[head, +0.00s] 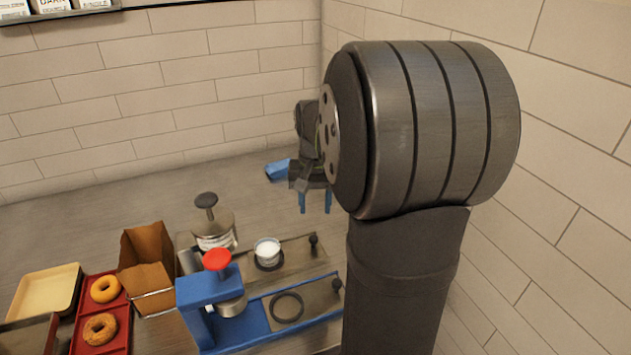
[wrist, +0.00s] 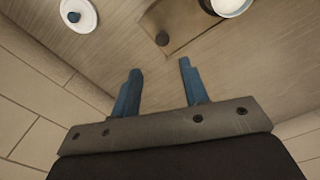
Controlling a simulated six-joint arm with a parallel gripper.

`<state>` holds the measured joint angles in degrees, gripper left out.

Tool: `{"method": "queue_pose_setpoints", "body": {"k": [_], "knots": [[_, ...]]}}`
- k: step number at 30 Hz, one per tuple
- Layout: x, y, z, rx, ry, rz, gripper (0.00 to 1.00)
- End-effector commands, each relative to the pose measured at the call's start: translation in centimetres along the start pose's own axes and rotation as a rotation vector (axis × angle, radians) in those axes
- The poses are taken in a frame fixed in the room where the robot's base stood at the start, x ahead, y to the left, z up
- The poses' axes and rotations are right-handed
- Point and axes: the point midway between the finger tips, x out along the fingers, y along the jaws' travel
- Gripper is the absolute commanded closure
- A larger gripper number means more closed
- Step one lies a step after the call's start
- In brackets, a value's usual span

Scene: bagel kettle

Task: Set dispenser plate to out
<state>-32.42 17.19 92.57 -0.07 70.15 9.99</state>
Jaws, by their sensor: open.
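Two dispensers stand on the counter. The rear one has a metal body (head: 213,230) with a black knob; its plate (head: 300,256) extends right, bears a small cup with white contents (head: 267,249) and ends in a dark knob (head: 313,244). The front blue dispenser (head: 208,290) has a red knob and a plate (head: 312,298) with a dark ring and a dark end knob (head: 337,285). My gripper (head: 315,203) is open and empty, behind the rear plate's knob in the head view. In the wrist view, a plate knob (wrist: 162,39) lies just beyond the open fingertips (wrist: 160,68), apart from them.
A red tray (head: 104,346) with two bagels, a brown paper bag (head: 150,245) and a yellowish tray (head: 48,290) stand at left. A blue object (head: 277,170) lies behind my gripper. A white disc with a dark knob (wrist: 78,15) lies nearby. Tiled walls close the back and right.

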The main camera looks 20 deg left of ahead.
Motion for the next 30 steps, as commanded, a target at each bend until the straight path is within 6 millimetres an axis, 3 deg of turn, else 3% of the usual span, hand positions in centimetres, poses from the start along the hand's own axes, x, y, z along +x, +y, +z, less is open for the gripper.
{"method": "queue_pose_setpoints", "body": {"k": [3,10,30], "knots": [[-2.7,0.0,-0.1,0.0,0.004,0.0,0.59],[-5.8,0.1,0.0,0.0,0.001,0.0,0.59],[-6.2,0.1,0.0,0.0,0.0,0.001,0.59]]}}
